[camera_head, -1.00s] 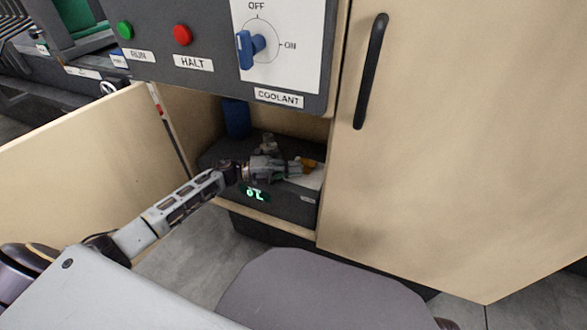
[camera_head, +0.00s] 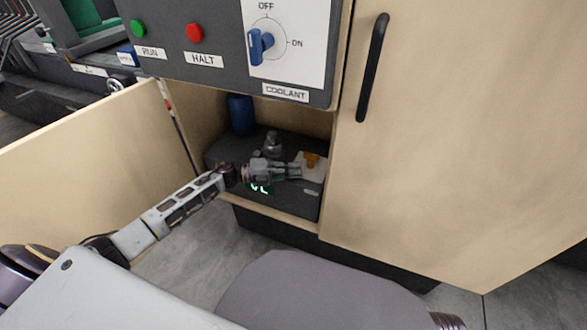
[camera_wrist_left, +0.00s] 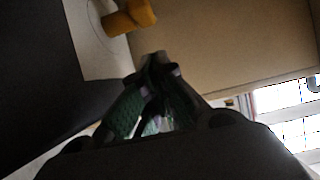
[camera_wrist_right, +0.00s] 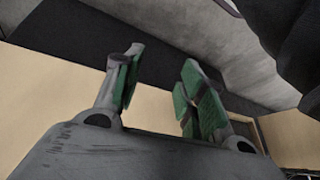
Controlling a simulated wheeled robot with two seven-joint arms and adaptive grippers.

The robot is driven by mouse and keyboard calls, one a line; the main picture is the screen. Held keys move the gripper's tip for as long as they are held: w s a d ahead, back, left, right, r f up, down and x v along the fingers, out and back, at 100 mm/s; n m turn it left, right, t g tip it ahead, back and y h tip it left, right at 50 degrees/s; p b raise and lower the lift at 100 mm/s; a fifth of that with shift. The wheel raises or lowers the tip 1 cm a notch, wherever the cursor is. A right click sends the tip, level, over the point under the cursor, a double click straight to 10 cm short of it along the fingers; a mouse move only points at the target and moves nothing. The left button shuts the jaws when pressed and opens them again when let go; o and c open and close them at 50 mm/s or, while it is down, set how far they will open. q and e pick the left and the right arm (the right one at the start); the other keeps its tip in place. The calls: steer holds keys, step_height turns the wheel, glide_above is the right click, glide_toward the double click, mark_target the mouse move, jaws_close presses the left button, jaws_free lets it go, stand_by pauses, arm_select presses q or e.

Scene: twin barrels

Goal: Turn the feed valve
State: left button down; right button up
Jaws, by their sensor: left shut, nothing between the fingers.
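The feed valve appears to be the orange-yellow knob (camera_head: 312,159) on a white plate on a dark box inside the open cabinet. It shows at the top of the left wrist view (camera_wrist_left: 130,16), where its stub points toward the right. My left gripper (camera_head: 298,171) is shut and empty, just left of and below the knob in the head view. Its closed fingertips (camera_wrist_left: 158,62) appear apart from the knob in the left wrist view. My right gripper (camera_wrist_right: 160,68) is open and empty in its wrist view. It is not clearly visible in the head view.
A grey fitting (camera_head: 272,143) and a blue cylinder (camera_head: 241,114) stand behind my left gripper. The control panel (camera_head: 223,76) hangs above the opening. Cabinet doors stand at left (camera_head: 95,150) and right (camera_head: 440,140). A partly covered green display (camera_head: 259,189) is on the box.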

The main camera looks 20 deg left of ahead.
arm_select(q)
steer(key=shift+s+a+r, duration=0.1)
steer(key=shift+s+a, duration=0.15)
steer(key=shift+a, duration=0.85)
steer(key=p+v, duration=0.1)
steer(key=v, duration=0.6)
steer(key=shift+w+a+p, duration=0.25)
steer(key=shift+a+p, duration=0.05)
steer(key=shift+a, duration=0.15)
arm_select(e)
steer(key=r, duration=0.2)
steer(key=s+d+r, duration=0.1)
steer(key=shift+r+g+h, duration=0.1)
steer(key=shift+g+h, duration=0.2)
steer(key=shift+g, duration=0.1)
